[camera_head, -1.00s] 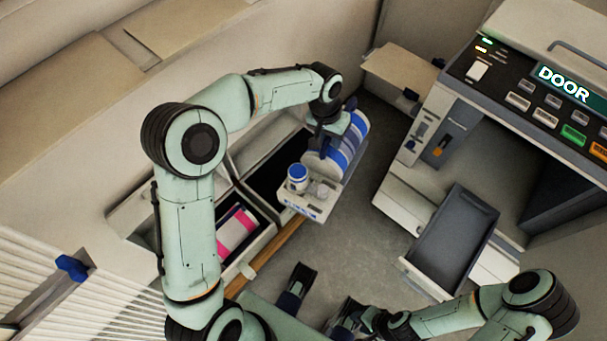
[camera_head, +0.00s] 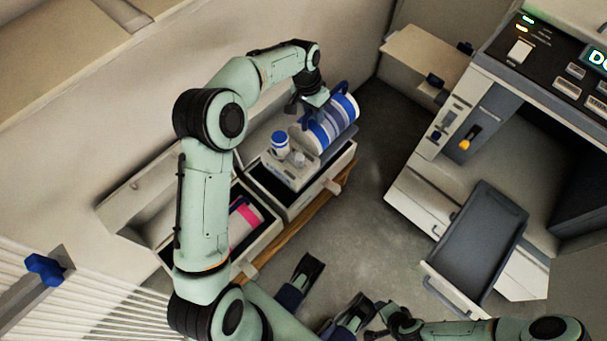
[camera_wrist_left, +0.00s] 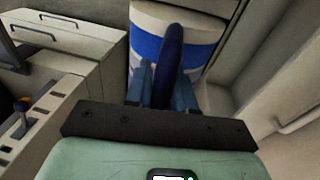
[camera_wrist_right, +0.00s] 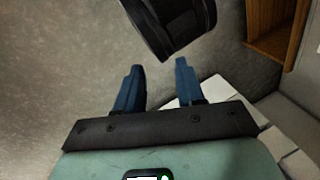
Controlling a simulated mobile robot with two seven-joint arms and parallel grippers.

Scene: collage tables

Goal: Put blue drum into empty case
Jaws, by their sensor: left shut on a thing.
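The blue drum (camera_head: 343,107) is a white cylinder with blue bands and a dark blue handle, tilted. My left gripper (camera_head: 315,102) is shut on its handle, which also shows between the fingers in the left wrist view (camera_wrist_left: 162,82). A pale tray (camera_head: 283,172) with a blue-and-white jar (camera_head: 280,144) moves along with the drum. Both are over the dark-lined case (camera_head: 313,190), whose inside is mostly hidden. I cannot tell whether they touch it.
A machine with a DOOR panel (camera_head: 575,80) stands at the right, its grey tray (camera_head: 483,243) pulled out. A cream cabinet (camera_head: 425,60) is behind. Grey floor (camera_head: 385,150) lies clear between cases and machine. A blue knob (camera_head: 43,268) is at far left.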

